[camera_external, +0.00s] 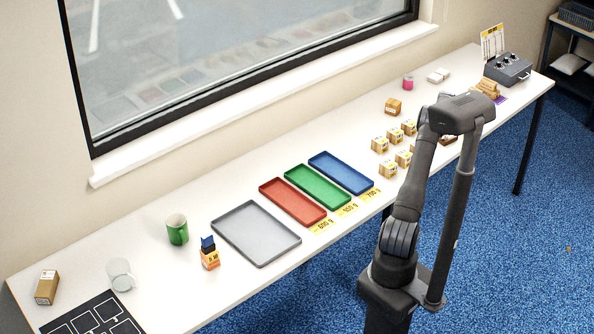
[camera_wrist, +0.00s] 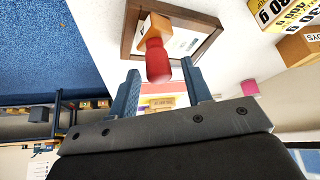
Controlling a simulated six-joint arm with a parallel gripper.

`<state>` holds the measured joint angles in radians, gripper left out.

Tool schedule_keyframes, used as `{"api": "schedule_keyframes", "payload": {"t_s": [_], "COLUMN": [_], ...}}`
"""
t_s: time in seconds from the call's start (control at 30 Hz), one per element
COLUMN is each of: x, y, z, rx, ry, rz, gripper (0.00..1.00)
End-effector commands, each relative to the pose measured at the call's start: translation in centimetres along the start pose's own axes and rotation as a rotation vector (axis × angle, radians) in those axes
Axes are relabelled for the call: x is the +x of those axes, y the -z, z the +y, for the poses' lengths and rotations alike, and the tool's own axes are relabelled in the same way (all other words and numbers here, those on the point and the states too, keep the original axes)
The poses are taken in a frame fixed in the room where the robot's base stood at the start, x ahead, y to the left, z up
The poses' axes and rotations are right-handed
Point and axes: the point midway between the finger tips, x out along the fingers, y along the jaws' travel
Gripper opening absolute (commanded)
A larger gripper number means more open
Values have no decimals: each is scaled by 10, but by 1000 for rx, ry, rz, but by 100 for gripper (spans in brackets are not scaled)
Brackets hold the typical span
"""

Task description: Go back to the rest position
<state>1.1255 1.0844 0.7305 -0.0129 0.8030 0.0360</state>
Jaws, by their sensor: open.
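My gripper (camera_wrist: 160,70) shows in the wrist view with two blue fingers spread apart and nothing held between them. A stamp-like piece with a red knob (camera_wrist: 157,64) and a tan block lies beyond the fingertips, in line with the gap. It is on a brown-framed tray (camera_wrist: 127,40) with a pale inside; whether a finger touches it I cannot tell. In the external view my arm is raised and folded at the right of the table, and it hides my gripper.
The long white table (camera_external: 345,135) holds a grey tray (camera_external: 256,233), red (camera_external: 292,201), green (camera_external: 318,187) and blue (camera_external: 341,173) trays, several small cartons (camera_external: 388,169), a green mug (camera_external: 177,229) and a white mug (camera_external: 120,275). A grey control box (camera_external: 508,68) stands at the far end.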

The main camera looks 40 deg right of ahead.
Motion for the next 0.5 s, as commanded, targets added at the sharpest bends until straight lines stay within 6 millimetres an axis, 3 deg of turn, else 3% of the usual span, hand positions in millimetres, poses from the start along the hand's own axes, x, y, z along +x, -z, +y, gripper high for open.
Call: {"api": "schedule_keyframes", "payload": {"t_s": [0.5], "x": [-83], "y": [-2], "z": [0], "rx": [0], "ry": [0], "rz": [0], "gripper": [45]}}
